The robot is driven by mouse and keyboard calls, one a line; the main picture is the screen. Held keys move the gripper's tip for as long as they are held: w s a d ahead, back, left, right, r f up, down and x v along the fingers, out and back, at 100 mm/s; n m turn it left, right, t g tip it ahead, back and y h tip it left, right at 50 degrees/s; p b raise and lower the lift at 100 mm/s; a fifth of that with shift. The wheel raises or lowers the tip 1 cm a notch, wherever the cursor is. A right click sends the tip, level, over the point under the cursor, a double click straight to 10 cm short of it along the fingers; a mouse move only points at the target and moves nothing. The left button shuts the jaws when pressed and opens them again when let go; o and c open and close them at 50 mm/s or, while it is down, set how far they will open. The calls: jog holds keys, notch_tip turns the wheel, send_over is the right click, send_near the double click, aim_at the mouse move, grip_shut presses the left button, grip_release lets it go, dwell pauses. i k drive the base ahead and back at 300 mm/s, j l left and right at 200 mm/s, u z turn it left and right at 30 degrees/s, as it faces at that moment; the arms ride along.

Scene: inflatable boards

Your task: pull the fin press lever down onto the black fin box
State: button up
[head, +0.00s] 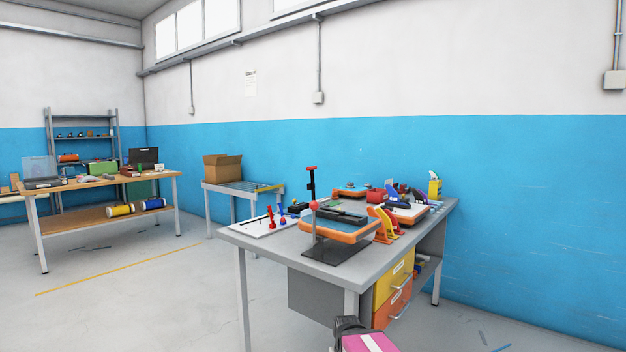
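The fin press stands at the near side of the grey workbench (283,246). Its dark base plate (338,256) lies on the bench top, and a red ball knob (314,205) that looks like the lever's end shows at its left. The lever appears raised; its exact angle is too small to tell. An orange-edged board piece (345,232) with a blue-grey top sits above the plate, with the black fin box (343,216) on it. I see a gap between knob and box, though depth is unclear.
A black upright with a red top (311,180) rises behind the press. A white panel with red parts (264,229) lies left. A dark and pink object (366,342) is at the bottom edge. Floor left is clear.

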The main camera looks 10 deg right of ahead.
aim_at(311, 186)
jog(key=i+j+z, duration=0.1)
jog(key=j, duration=0.2)
jog(key=i+j, duration=0.2)
jog(key=j, duration=0.15)
jog(key=i+j+z, duration=0.15)
jog(key=j, duration=0.15)
jog(key=i+j, duration=0.1)
jog(key=j, duration=0.25)
jog(key=i+j+z, duration=0.15)
jog(key=j, duration=0.15)
